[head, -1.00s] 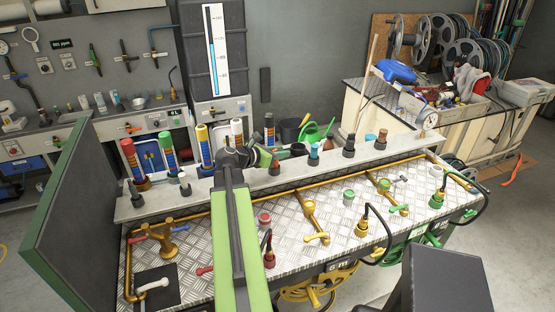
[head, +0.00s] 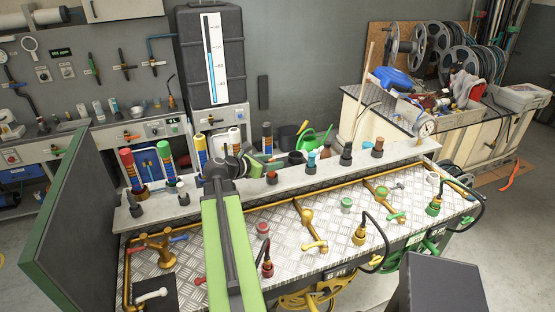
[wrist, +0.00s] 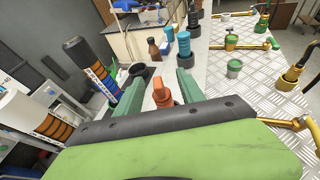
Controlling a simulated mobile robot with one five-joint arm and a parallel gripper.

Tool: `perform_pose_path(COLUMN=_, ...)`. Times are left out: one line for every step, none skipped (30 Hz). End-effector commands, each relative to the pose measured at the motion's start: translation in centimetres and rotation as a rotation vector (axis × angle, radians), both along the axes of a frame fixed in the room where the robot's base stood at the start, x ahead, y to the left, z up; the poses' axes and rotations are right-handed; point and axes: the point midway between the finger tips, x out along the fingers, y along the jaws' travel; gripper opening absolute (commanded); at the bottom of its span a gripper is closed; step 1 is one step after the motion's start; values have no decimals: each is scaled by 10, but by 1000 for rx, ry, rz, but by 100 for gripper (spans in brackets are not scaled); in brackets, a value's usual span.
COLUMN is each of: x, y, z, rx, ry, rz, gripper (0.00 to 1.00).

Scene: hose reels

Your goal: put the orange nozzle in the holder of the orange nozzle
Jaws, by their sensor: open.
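The orange nozzle (wrist: 162,95) stands upright on the pale ledge, between the two green fingers of my gripper (wrist: 160,95) in the wrist view. The fingers are open, with gaps on both sides of it. My gripper (head: 265,165) also shows in the head view, just above and behind the orange nozzle (head: 271,177). The nozzle's lower part is hidden in the wrist view by my own green wrist part. A black open cup (head: 297,157) stands close to its right; I cannot tell whether it is the orange nozzle's holder.
Tall banded tubes, including a white one (head: 234,137), stand behind. The chequered metal bench (head: 300,210) carries taps and hose ends.

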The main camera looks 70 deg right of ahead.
Motion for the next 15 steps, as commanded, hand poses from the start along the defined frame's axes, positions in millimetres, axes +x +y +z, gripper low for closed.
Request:
perform_pose_path(x=5, y=13, z=10, rx=0, ry=1, rz=4, gripper=46)
perform_pose_path(x=9, y=20, z=13, rx=0, ry=0, rz=4, gripper=46)
perform_pose_path(x=13, y=29, z=17, rx=0, ry=0, rz=3, gripper=46)
perform_pose_path(x=17, y=35, z=19, rx=-1, ry=0, rz=4, gripper=46)
perform_pose_path(x=20, y=41, z=21, rx=-1, ry=0, rz=3, gripper=46)
perform_pose_path(x=24, y=48, z=24, rx=-1, ry=1, rz=3, gripper=46)
perform_pose_path(x=27, y=53, z=26, rx=-1, ry=1, rz=3, gripper=46)
perform_pose_path(x=29, y=57, z=28, rx=-1, ry=1, rz=2, gripper=46)
perform_pose_path(x=32, y=62, z=29, rx=-1, ry=0, rz=1, gripper=46)
perform_pose_path(x=34, y=66, z=30, rx=-1, ry=0, rz=2, gripper=46)
perform_pose_path(x=35, y=68, z=31, rx=-1, ry=0, rz=1, gripper=46)
perform_pose_path(x=36, y=71, z=32, rx=-1, ry=0, rz=0, gripper=46)
perform_pose_path(x=37, y=73, z=32, rx=-1, ry=1, rz=-1, gripper=46)
perform_pose_path(x=38, y=74, z=32, rx=-1, ry=1, rz=-1, gripper=46)
perform_pose_path(x=39, y=75, z=32, rx=-1, ry=1, rz=-1, gripper=46)
